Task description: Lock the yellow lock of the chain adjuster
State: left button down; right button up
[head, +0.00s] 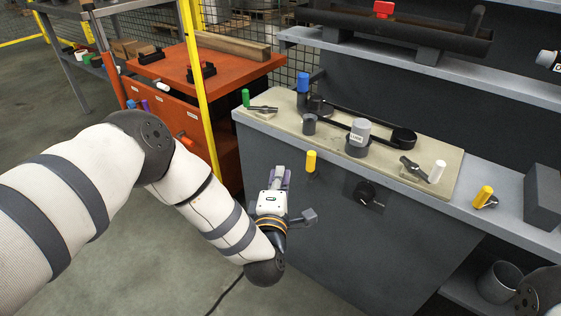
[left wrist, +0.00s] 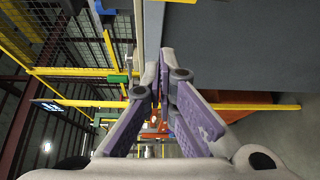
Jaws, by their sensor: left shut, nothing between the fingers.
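A second yellow handle (head: 485,195) leans on the bench top right of the board. I cannot tell for sure which is the adjuster's lock. A dark chain or belt loop (head: 345,124) runs between posts on the board. My left gripper (head: 279,176) is shut and empty, in front of the bench, lower and left of the first yellow handle and apart from it. Its purple fingers (left wrist: 163,85) meet in the left wrist view. My right gripper is out of frame.
Green (head: 245,97), blue (head: 303,84) and white (head: 438,170) handles stand on the board, with a grey-white cylinder (head: 359,136). A black knob (head: 366,192) sticks out of the bench front. An orange cart (head: 205,69) and yellow post (head: 200,90) stand left.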

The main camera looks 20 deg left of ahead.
pick_arm(q)
jog(key=shift+s+d, duration=0.2)
jog(key=shift+s, duration=1.5)
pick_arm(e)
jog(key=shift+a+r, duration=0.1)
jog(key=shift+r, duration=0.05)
pick_arm(q)
jog(key=shift+f, duration=0.1)
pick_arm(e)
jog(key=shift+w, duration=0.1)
